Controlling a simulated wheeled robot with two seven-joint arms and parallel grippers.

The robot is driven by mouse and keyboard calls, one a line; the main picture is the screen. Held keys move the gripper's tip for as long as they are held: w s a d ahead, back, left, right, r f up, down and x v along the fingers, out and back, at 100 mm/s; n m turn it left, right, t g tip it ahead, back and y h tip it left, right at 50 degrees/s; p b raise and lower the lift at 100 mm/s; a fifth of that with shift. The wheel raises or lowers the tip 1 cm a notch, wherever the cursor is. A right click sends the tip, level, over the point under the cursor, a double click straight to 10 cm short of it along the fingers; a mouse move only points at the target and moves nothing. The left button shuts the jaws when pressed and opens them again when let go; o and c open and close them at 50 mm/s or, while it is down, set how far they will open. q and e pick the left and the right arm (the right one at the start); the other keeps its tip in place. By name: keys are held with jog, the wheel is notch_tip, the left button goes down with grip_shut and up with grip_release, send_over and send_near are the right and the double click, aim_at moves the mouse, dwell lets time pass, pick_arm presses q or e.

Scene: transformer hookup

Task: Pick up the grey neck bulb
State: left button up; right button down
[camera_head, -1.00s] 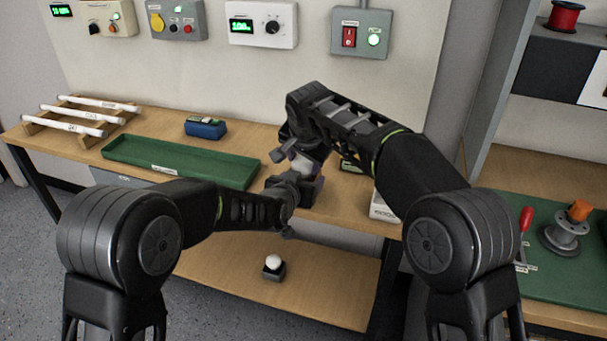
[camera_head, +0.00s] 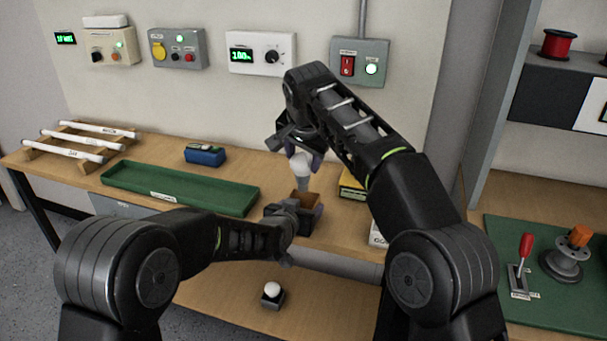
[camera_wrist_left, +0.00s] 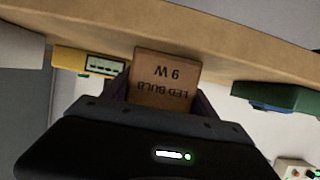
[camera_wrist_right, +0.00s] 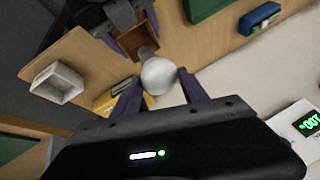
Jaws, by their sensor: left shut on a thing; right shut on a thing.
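The bulb (camera_head: 302,167) has a white globe and a grey neck. It is upright in my right gripper (camera_head: 300,155), whose fingers are shut on its globe. In the right wrist view the bulb (camera_wrist_right: 158,76) sits between the purple fingers, its neck pointing to the open box. My left gripper (camera_head: 302,214) is shut on a small open brown carton (camera_head: 307,198), just below the bulb. In the left wrist view the carton (camera_wrist_left: 160,85) reads "LED BULB 9 W". Whether the neck's tip is fully clear of the carton is hard to tell.
A green tray (camera_head: 180,208) and a blue device (camera_head: 205,156) lie on the workbench. A yellow box (camera_head: 352,186) and a white box (camera_head: 377,236) stand right of the grippers. Another white bulb (camera_head: 272,289) stands in a dark holder on the lower shelf.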

jog(key=shift+r, duration=0.65)
pick_arm(q)
jog(key=o, duration=1.4)
jog(key=shift+s, duration=0.1)
jog(key=v, duration=1.1)
jog(key=shift+s, duration=0.35)
jog(key=shift+a+r, duration=0.1)
jog(key=shift+r, duration=0.05)
